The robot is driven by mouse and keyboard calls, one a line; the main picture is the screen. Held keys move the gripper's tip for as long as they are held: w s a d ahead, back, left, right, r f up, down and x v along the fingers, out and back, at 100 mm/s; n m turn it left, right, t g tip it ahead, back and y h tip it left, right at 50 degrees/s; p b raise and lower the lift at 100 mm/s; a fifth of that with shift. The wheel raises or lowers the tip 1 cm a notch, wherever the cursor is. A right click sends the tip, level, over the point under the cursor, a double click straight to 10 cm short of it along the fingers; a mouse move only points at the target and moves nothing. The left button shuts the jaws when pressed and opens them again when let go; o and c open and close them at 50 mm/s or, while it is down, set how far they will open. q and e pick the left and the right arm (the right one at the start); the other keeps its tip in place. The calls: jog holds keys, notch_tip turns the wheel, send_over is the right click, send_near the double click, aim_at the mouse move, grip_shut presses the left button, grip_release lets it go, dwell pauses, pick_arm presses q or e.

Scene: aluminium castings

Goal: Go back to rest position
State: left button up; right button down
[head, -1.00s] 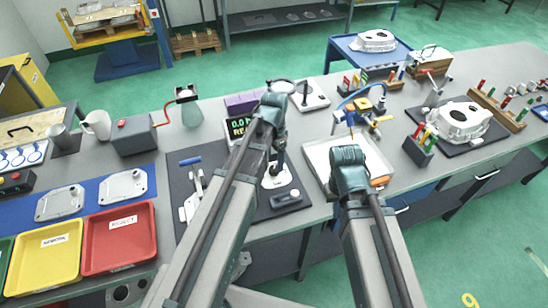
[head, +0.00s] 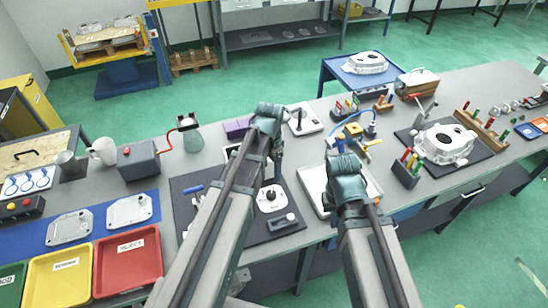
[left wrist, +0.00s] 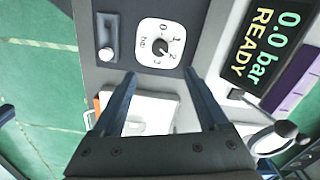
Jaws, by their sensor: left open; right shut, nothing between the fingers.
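My left gripper (head: 277,160) hangs over the grey bench, above the dark mat with the pressure gauge. The left wrist view shows its two fingers (left wrist: 166,85) apart with nothing held between them. The white gauge dial (left wrist: 158,42) lies beyond the fingertips. My right arm reaches in over the white tray (head: 312,183). Its gripper (head: 332,146) is mostly hidden behind its own wrist; it looks shut and holds nothing that I can see.
Red (head: 128,262) and yellow (head: 60,277) trays sit at the left. A casting (head: 444,142) lies on a dark mat at the right. A grey box (head: 138,160) and a flask (head: 191,138) stand behind the left arm. The green display shows in the wrist view (left wrist: 265,45).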

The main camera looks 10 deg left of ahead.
pick_arm(q)
jog(key=s+d+f+n+y+b, duration=0.1)
jog(key=s+d+f+n+b, duration=0.3)
jog(key=s+d, duration=0.6)
jog(key=s, duration=0.4)
jog(key=shift+s+d, duration=0.2)
jog(key=shift+s, duration=0.05)
